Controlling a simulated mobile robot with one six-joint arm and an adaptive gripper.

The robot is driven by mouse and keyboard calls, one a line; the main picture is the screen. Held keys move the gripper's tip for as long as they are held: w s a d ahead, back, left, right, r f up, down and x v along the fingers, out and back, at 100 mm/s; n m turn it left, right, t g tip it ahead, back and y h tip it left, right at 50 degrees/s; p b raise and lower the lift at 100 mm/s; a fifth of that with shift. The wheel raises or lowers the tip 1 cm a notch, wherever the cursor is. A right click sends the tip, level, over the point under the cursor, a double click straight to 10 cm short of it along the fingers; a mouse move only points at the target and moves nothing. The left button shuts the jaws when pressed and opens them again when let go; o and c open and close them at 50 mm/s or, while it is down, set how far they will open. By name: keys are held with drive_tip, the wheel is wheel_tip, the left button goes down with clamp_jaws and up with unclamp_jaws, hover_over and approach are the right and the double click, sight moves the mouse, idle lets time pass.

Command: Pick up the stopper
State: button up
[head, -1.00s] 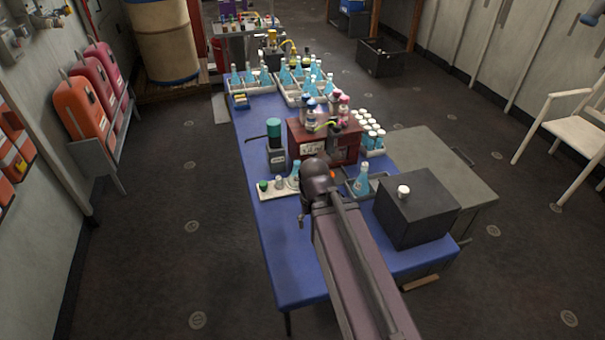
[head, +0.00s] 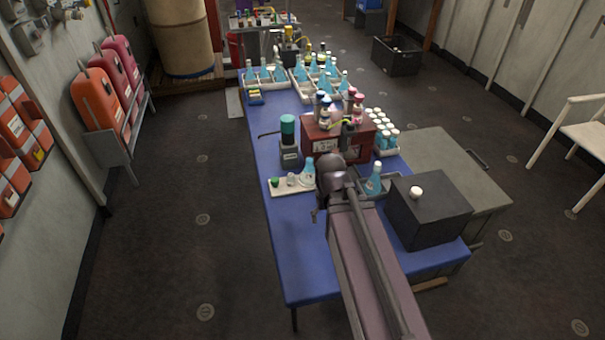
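I cannot tell for sure which piece is the stopper. A small white round piece (head: 416,192) sits on top of a black box (head: 428,222) at the near right of the blue table (head: 300,262). A small green piece (head: 275,182) and a small pale piece (head: 291,180) stand on a white tray (head: 283,190), beside a flask of blue liquid (head: 308,171). My arm reaches over the table from the bottom right, and its wrist is between the tray and another blue flask (head: 374,179). My gripper's fingers cannot be made out clearly.
A dark red box (head: 356,153) with bottles on top stands just behind my wrist. Racks of blue flasks fill the far end. The near left of the table is clear.

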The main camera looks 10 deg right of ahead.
drive_tip(key=w+a+r+n+p, duration=0.2)
drive_tip(key=w+a+r+p, duration=0.1)
drive_tip(key=w, duration=0.8)
drive_tip(key=w+a+r+n+t+p, duration=0.1)
drive_tip(key=w+a+r+n+p, duration=0.2)
drive_tip(key=w, duration=0.9)
drive_tip(key=shift+w+r+y+p, duration=0.3)
drive_tip(key=shift+r+p, duration=0.2)
drive_tip(key=shift+r, duration=0.2)
drive_tip(key=shift+f, duration=0.1)
drive_tip(key=b, duration=0.8)
hover_over(291, 174)
drive_tip(key=s, duration=0.1)
wheel_tip(291, 174, down, 8)
drive_tip(key=shift+s+r, duration=0.1)
drive_tip(key=shift+r, duration=0.1)
drive_tip(key=shift+f+b, duration=0.3)
drive_tip(key=shift+f, duration=0.1)
drive_tip(key=shift+f, duration=0.1)
drive_tip(key=shift+w+a+f+b, duration=0.1)
drive_tip(key=shift+w+f+b, duration=0.15)
drive_tip(key=shift+f+b, duration=1.05)
drive_tip(key=shift+w+f+b, duration=0.25)
drive_tip(key=shift+f+b, duration=0.95)
drive_tip(key=shift+b, duration=0.1)
drive_tip(key=c, duration=1)
